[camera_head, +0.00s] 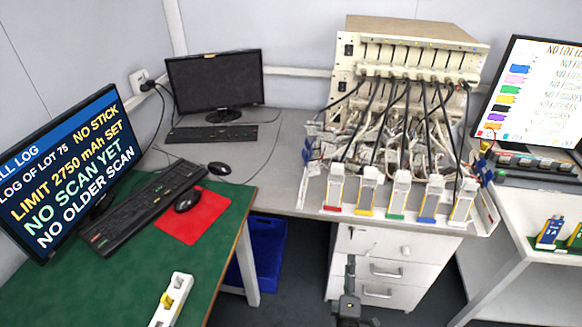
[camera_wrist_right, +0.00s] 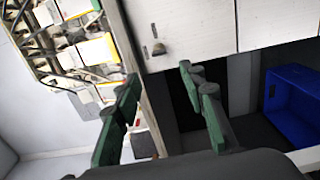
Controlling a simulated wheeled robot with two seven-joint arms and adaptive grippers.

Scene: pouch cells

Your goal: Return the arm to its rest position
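My right gripper (camera_head: 350,288) shows at the bottom centre of the head view, in front of the white drawer cabinet and below the bench edge. In the right wrist view its two green-padded fingers (camera_wrist_right: 159,78) stand apart with nothing between them. They point toward the bench front and the cabinet (camera_wrist_right: 190,30). My left gripper is in neither view.
A cell tester (camera_head: 415,60) with many cables stands on the grey bench (camera_head: 290,180), several coloured cell holders along its front. A green table (camera_head: 125,270) with monitor and keyboard is at left. A blue bin (camera_head: 265,255) sits under the bench; a white side table (camera_head: 535,215) is at right.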

